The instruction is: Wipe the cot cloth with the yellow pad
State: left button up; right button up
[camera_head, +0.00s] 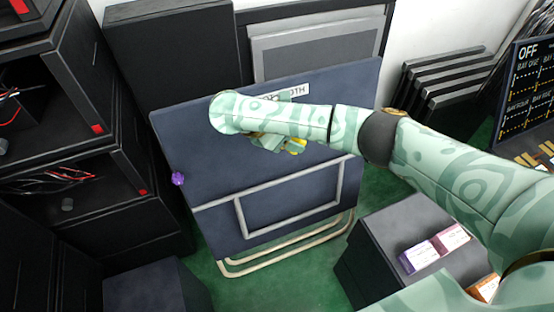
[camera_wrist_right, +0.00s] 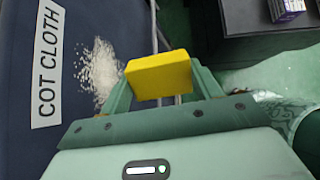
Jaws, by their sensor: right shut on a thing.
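The cot cloth (camera_head: 215,160) is a dark blue upright panel in the middle of the head view, on a pale tubular frame. It also fills the left of the right wrist view (camera_wrist_right: 22,100), with a white COT CLOTH label (camera_wrist_right: 47,65). A patch of white specks (camera_wrist_right: 98,70) lies on it beside the label. My right gripper (camera_head: 278,144) is in front of the cloth, partly hidden by my arm. It is shut on the yellow pad (camera_wrist_right: 160,75), right of the specks in the wrist view. I cannot tell whether the pad touches the cloth. My left gripper is not in view.
A purple knob-like thing (camera_head: 178,179) sits at the cloth's left edge. Black shelving (camera_head: 75,130) stands at the left. A dark box (camera_head: 385,235) with small cartons (camera_head: 418,256) stands at the lower right. Green floor (camera_head: 295,285) shows between them.

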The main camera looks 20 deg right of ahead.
jog(key=n+t, duration=0.1)
jog(key=f+n+t, duration=0.1)
jog(key=n, duration=0.1)
jog(key=shift+w+d+f+t, duration=0.1)
jog(key=shift+w+f+t, duration=0.1)
jog(key=shift+w+t, duration=0.15)
notch_tip(320, 180, down, 8)
jog(key=a+n+t+y+b, duration=0.2)
jog(key=a+n+t+y, duration=0.1)
jog(key=n+t+y, duration=0.8)
pick_arm(q)
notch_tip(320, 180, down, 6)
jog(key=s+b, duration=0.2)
jog(key=b, duration=0.2)
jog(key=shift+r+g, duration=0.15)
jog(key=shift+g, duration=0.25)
pick_arm(e)
jog(key=w+n, duration=0.1)
jog(key=w, duration=0.1)
jog(key=w+n+h, duration=0.1)
jog(key=w+f, duration=0.1)
jog(key=w, duration=0.1)
jog(key=shift+w+n+t+h, duration=0.3)
jog(key=shift+w+n+t, duration=0.05)
jog(key=shift+n, duration=0.05)
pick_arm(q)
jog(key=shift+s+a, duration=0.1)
pick_arm(e)
jog(key=shift+r, duration=0.1)
